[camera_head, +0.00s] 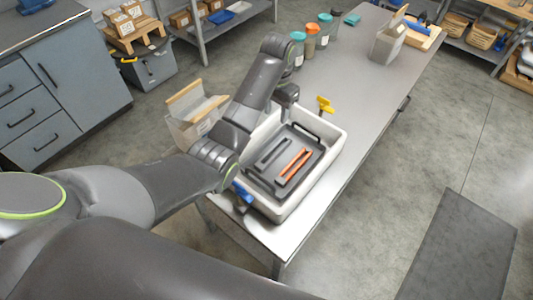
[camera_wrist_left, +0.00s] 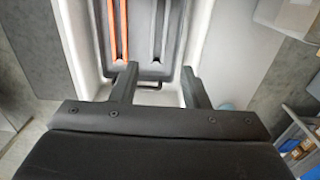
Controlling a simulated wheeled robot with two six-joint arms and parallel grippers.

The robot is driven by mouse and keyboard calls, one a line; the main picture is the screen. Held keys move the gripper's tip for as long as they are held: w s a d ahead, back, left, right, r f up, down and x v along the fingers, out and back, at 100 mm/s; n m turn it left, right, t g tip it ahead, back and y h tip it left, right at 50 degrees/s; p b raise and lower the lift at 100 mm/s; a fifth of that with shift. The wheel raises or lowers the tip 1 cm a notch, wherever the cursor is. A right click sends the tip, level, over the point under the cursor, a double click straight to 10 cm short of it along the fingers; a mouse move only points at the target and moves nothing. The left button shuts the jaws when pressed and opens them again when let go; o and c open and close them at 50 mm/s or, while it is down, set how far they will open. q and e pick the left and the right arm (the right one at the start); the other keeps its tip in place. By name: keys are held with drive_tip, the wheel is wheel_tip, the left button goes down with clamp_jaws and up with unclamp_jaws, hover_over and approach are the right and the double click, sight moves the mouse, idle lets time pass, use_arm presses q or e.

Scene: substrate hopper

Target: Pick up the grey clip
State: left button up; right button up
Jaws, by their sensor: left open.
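A white tub (camera_head: 331,142) stands on the steel table and holds a dark tray with slots. My left gripper (camera_head: 285,112) is open over the tub's far end. In the left wrist view its two fingers (camera_wrist_left: 160,88) are spread on either side of the dark tray's end handle (camera_wrist_left: 149,86), with nothing held between them. A small grey piece (camera_wrist_left: 228,106) shows beside the right finger; it may be the grey clip, but it is mostly hidden. A blue clip (camera_head: 243,193) is at the tub's near-left edge. My right gripper is not visible.
Orange tongs (camera_head: 295,166) lie in the dark tray beside a long dark slot (camera_head: 273,153). An open cardboard box (camera_head: 196,112) stands left of the tub, partly behind my arm. Several lidded jars (camera_head: 309,43) stand farther along the table.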

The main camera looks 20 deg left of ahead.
use_arm(q)
drive_tip(key=b, duration=0.5)
hover_over(275, 147)
drive_tip(key=s, duration=0.1)
wheel_tip(275, 147, down, 6)
drive_tip(key=r, duration=0.1)
wheel_tip(275, 147, down, 6)
drive_tip(key=shift+s+f+p, duration=0.1)
drive_tip(key=shift+p, duration=0.55)
drive_tip(key=f, duration=0.3)
drive_tip(key=f+p, duration=0.1)
drive_tip(key=f, duration=0.1)
drive_tip(key=shift+s+d+f, duration=0.1)
drive_tip(key=shift+s+f, duration=0.05)
drive_tip(key=shift+s, duration=0.1)
drive_tip(key=shift+f, duration=0.4)
drive_tip(key=c, duration=0.7)
drive_tip(key=shift+r, duration=0.1)
drive_tip(key=shift+w+r, duration=0.1)
drive_tip(key=shift+r, duration=0.1)
wheel_tip(275, 147, up, 10)
drive_tip(key=shift+d+f+b, duration=0.1)
drive_tip(key=shift+f+b, duration=0.15)
drive_tip(key=shift+b, duration=0.15)
